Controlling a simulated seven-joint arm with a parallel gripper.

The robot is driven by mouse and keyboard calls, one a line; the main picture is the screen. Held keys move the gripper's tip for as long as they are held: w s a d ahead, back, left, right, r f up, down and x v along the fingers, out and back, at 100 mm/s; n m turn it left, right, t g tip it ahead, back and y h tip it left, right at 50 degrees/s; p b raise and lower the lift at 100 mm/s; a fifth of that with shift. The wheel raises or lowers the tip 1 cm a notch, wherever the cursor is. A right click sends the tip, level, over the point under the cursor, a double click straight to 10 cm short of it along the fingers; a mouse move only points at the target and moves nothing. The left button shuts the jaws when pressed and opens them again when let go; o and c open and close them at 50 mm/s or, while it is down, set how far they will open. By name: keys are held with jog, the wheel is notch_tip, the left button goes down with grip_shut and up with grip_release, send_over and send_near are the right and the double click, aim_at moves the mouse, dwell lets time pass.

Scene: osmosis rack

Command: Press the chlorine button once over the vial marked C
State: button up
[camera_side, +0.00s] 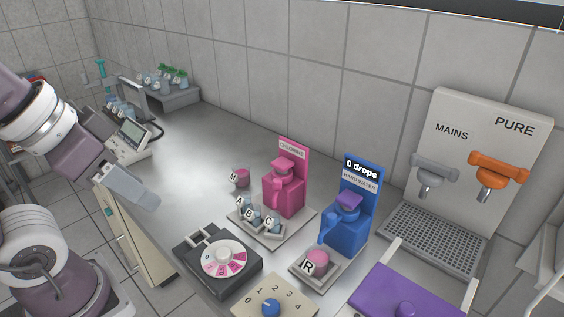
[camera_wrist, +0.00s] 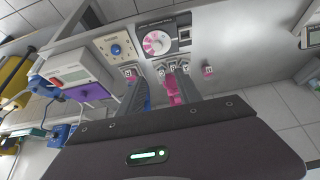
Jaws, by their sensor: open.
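The pink chlorine dispenser (camera_side: 284,190) stands on a grey tray and has a pink button (camera_side: 284,166) on top. Three small vials A, B and C sit in a row at its front; the vial marked C (camera_side: 272,224) is the right-hand one. In the wrist view the pink dispenser (camera_wrist: 173,91) shows between my two fingers, with the vials beyond it. My gripper (camera_side: 143,196) is open and empty, in the air to the left of the dispenser and well apart from it.
A blue hard-water dispenser (camera_side: 343,232) labelled "0 drops" stands right of the pink one, with vial R (camera_side: 317,263) before it. Vial M (camera_side: 239,177) stands left. A black colour-wheel device (camera_side: 191,258) and a dial box (camera_side: 262,301) sit in front.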

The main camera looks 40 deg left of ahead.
jog(key=shift+c, duration=1.3)
jog(key=shift+g, duration=0.6)
jog(key=w+r, duration=0.4)
jog(key=w, duration=0.1)
jog(key=w+r, duration=0.2)
jog(key=shift+w+a+r, duration=0.15)
jog(key=shift+w+a, duration=0.05)
jog(key=shift+w, duration=0.2)
grip_shut()
jog(key=w+a+r+g, duration=0.2)
jog(key=w+g, duration=0.1)
jog(key=w, duration=1.5)
jog(key=w+f+g, duration=0.1)
jog(key=w+f, duration=0.5)
jog(key=w, duration=0.2)
jog(key=shift+w+a, duration=0.15)
jog(key=shift+a, duration=0.3)
